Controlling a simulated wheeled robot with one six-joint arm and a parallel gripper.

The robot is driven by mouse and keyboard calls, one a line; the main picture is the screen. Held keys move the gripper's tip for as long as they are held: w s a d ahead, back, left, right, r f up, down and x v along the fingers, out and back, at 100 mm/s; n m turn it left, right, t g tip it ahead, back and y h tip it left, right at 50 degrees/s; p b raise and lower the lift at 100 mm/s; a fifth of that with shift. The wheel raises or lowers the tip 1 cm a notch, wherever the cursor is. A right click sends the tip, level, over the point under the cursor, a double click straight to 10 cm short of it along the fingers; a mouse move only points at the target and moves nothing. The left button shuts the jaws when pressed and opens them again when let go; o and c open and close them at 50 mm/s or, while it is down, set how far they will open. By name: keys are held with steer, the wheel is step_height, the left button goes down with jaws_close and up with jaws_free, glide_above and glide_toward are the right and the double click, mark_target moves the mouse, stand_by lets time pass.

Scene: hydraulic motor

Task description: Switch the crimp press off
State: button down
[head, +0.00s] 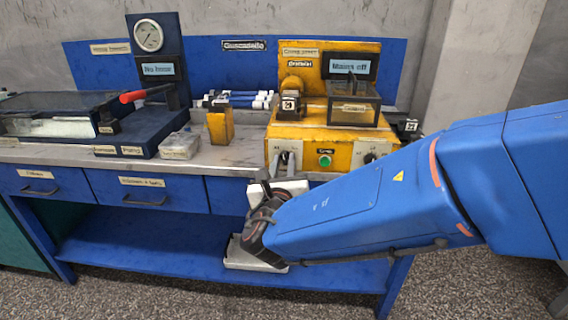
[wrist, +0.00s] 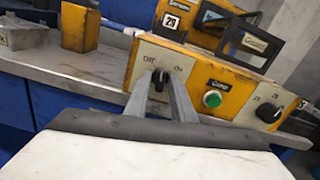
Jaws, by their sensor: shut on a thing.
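The yellow crimp press (head: 300,133) stands on the right part of the bench. Its display (head: 349,66) reads "Mains off". On its front left is a black rotary switch knob (wrist: 158,80), with a label on each side; the right one seems to read "On", the left one is hard to read. The knob looks about upright. My gripper (wrist: 160,78) is shut on the knob, a finger on each side. In the head view my gripper (head: 287,160) is at the press's front left panel, and the knob is mostly hidden there.
A green button (head: 325,161) and a second dial (head: 370,158) sit right of the knob. A yellow block (head: 220,126), a grey block (head: 181,146) and a blue gauge unit with a red-handled lever (head: 133,97) stand to the left. Drawers (head: 150,191) are below the bench top.

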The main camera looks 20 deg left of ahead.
steer(key=n, duration=0.7)
steer(key=shift+f, duration=0.1)
stand_by(0.5)
steer(key=c, duration=1.8)
jaws_free()
steer(key=shift+s, duration=0.15)
steer(key=v, duration=1.7)
steer(key=shift+d, duration=0.15)
